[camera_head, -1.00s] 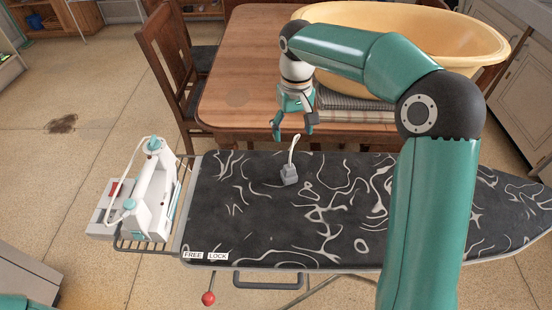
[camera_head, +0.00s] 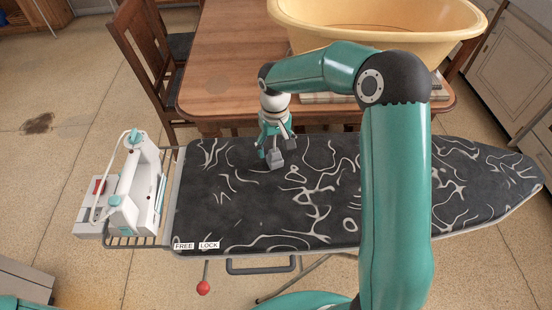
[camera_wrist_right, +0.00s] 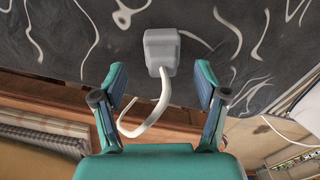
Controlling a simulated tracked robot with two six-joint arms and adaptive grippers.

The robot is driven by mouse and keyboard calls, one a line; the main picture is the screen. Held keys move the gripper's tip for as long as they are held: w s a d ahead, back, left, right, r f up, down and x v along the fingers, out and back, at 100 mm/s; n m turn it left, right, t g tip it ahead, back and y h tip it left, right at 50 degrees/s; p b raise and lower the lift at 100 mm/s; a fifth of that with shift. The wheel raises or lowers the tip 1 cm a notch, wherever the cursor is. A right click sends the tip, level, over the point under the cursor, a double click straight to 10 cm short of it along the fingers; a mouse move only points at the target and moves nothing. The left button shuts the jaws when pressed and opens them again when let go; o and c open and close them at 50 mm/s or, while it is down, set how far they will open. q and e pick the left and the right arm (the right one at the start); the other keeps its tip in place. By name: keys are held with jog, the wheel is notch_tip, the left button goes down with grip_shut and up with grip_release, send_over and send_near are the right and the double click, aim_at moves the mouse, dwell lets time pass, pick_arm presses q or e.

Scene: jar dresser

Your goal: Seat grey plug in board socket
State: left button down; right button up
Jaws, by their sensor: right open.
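The grey plug (camera_head: 276,160) stands on the dark patterned ironing board (camera_head: 215,205), near its back edge. Its white cord (camera_wrist_right: 155,113) curves from the plug toward the gripper in the right wrist view. My right gripper (camera_head: 277,149) is open just above and behind the plug. In the wrist view the plug (camera_wrist_right: 161,48) lies ahead of the two spread fingertips, roughly centred, with the cord between the fingers. I cannot tell if a finger touches it. A grey block (camera_head: 88,229) with a red part lies beside the iron; I cannot make out a socket opening. My left gripper is out of view.
A white and teal iron (camera_head: 135,185) stands on the wire rack at the board's left end. A wooden table (camera_head: 225,85) with a large yellow tub (camera_head: 375,30) is behind the board. A red-knobbed lever (camera_head: 204,287) hangs below the front edge. The board's left half is mostly clear.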

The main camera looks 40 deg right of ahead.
aim_at(274, 151)
notch_tip(274, 151, down, 4)
jog(key=shift+s+a+f, duration=0.1)
jog(key=shift+s+a, duration=0.05)
jog(key=c, duration=1.2)
jog(key=shift+c, duration=0.2)
